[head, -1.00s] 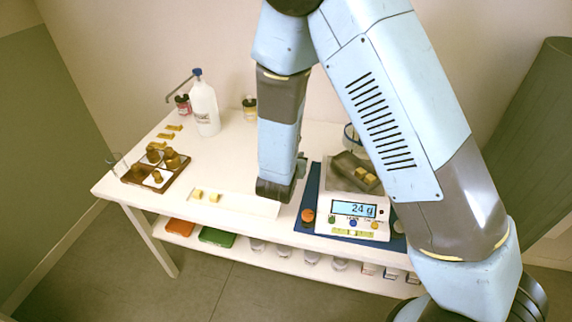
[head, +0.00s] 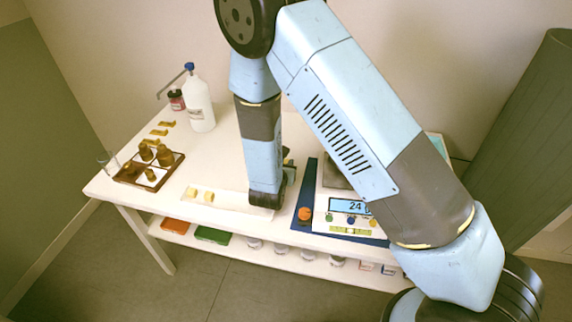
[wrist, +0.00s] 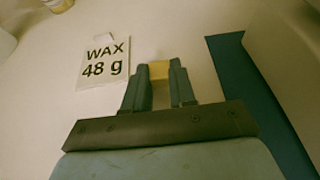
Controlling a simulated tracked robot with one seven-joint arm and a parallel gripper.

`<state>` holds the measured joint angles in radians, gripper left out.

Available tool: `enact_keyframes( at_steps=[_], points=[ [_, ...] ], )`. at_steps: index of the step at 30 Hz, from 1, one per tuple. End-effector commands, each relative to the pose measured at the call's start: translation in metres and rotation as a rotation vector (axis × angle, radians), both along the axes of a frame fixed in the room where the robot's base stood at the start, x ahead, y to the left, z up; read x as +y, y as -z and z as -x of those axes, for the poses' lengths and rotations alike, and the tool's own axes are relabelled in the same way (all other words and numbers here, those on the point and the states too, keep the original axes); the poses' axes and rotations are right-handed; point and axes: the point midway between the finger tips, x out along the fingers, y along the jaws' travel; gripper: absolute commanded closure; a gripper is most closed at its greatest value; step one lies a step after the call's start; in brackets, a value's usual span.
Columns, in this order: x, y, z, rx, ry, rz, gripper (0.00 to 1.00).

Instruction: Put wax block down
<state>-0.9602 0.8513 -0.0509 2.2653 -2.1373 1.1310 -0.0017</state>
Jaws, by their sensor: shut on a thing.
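My gripper (wrist: 160,82) is shut on a pale yellow wax block (wrist: 159,70), which shows between the two fingertips in the wrist view. In the head view my wrist stands low over the table, left of the scale, and the held block cannot be made out. Two more wax blocks (head: 200,195) sit on a white strip (head: 232,202) near the front edge. The scale (head: 345,222) reads 24, with the unit partly covered. My arm hides most of its pan. A card reading "WAX 48 g" (wrist: 103,62) lies left of the fingers in the wrist view.
A brown tray (head: 150,172) with several brown pieces stands at the left. A white bottle (head: 199,105) stands behind. The table's middle left is clear.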

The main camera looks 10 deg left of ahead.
Motion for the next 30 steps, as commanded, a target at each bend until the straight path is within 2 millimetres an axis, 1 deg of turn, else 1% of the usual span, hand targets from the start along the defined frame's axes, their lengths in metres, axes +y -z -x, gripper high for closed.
enact_keyframes(
  at_steps=[7,8,15,24,26,30],
  points=[
    [0.0,0.001,0.0,0.0,0.0,0.0,1.0],
    [0.0,0.001,0.0,0.0,0.0,0.0,0.73],
    [0.0,0.001,0.0,0.0,0.0,0.0,0.5],
    [0.0,-0.001,0.0,0.0,-0.001,0.0,0.5],
    [0.001,-0.002,0.004,0.0,-0.001,0.0,0.5],
    [0.003,-0.01,0.022,0.0,-0.003,-0.001,0.5]
  ],
)
